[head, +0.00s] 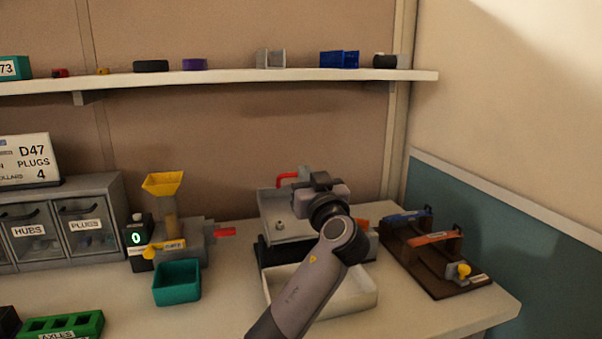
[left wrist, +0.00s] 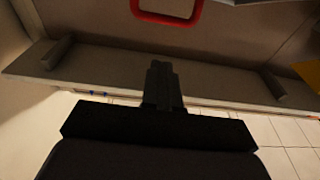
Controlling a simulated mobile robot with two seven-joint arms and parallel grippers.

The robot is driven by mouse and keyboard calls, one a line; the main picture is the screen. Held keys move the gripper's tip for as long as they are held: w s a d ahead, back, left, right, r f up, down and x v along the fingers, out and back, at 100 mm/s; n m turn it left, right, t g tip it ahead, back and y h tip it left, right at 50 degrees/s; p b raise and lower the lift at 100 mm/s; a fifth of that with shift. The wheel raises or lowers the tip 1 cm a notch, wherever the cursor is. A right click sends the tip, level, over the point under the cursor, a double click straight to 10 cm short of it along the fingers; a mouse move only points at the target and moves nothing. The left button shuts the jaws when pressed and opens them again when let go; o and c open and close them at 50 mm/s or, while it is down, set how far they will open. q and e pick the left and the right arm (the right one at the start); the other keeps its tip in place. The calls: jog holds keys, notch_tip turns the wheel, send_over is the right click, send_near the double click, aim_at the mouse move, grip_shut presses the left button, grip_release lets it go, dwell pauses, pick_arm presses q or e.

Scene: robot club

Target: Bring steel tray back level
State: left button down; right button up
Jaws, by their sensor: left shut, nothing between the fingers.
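The steel tray (head: 268,208) sits on a dark base at the back of the bench, with a small metal piece lying in it. Its surface appears tipped towards me; my arm hides its right part. A red handle (head: 287,177) stands at its back; a red loop (left wrist: 167,17) shows at the top of the left wrist view. My left gripper (head: 318,181) is over the tray's right side, just right of the red handle. In the left wrist view its fingers (left wrist: 161,72) are together and empty, apart from the red loop. My right gripper is out of view.
A white bin (head: 362,297) stands in front of the tray. A teal bin (head: 177,284) and a yellow-funnel dispenser (head: 168,212) are to the left. A brown rack (head: 424,270) is to the right. A loaded shelf (head: 230,77) runs above.

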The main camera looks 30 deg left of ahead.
pick_arm(q)
jog(key=shift+w+a+f+p, duration=0.15)
jog(key=shift+w+a+f, duration=0.4)
jog(key=shift+w+a, duration=0.3)
jog(key=shift+w+a+f+p, duration=0.15)
jog(key=shift+w+a+f, duration=0.45)
jog(key=shift+a, duration=0.35)
jog(key=shift+w+r, duration=0.1)
jog(key=shift+w, duration=0.05)
